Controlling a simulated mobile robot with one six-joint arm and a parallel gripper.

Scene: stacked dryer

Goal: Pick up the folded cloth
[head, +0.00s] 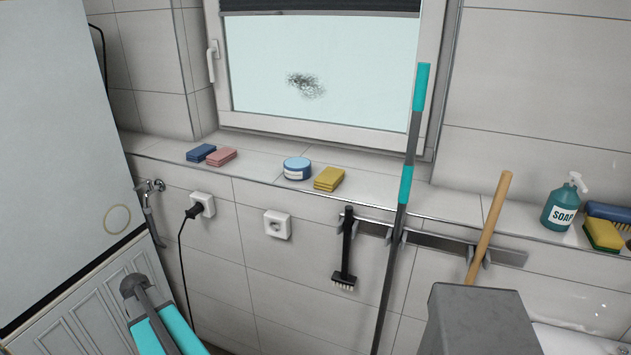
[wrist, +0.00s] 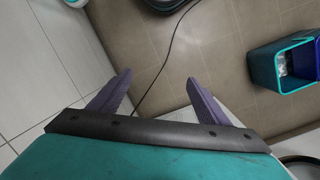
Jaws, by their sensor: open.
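Several folded cloths lie on the tiled ledge below the window in the head view. A blue folded cloth (head: 201,153) and a pink folded cloth (head: 221,157) lie side by side at the left. A yellow folded cloth (head: 329,179) lies further right, beside a round blue-and-white tin (head: 297,168). The frames do not show which cloth is meant. My gripper (wrist: 158,78) shows in the wrist view with its two purple fingers apart and nothing between them. It points down over the floor, and no cloth shows in that view.
A teal-handled pole (head: 411,150), a black brush (head: 345,250) and a wooden handle (head: 490,225) stand along the wall rail. A soap bottle (head: 562,205) and a yellow-green sponge (head: 603,235) sit on the ledge at right. A teal bin (wrist: 281,62) stands on the floor.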

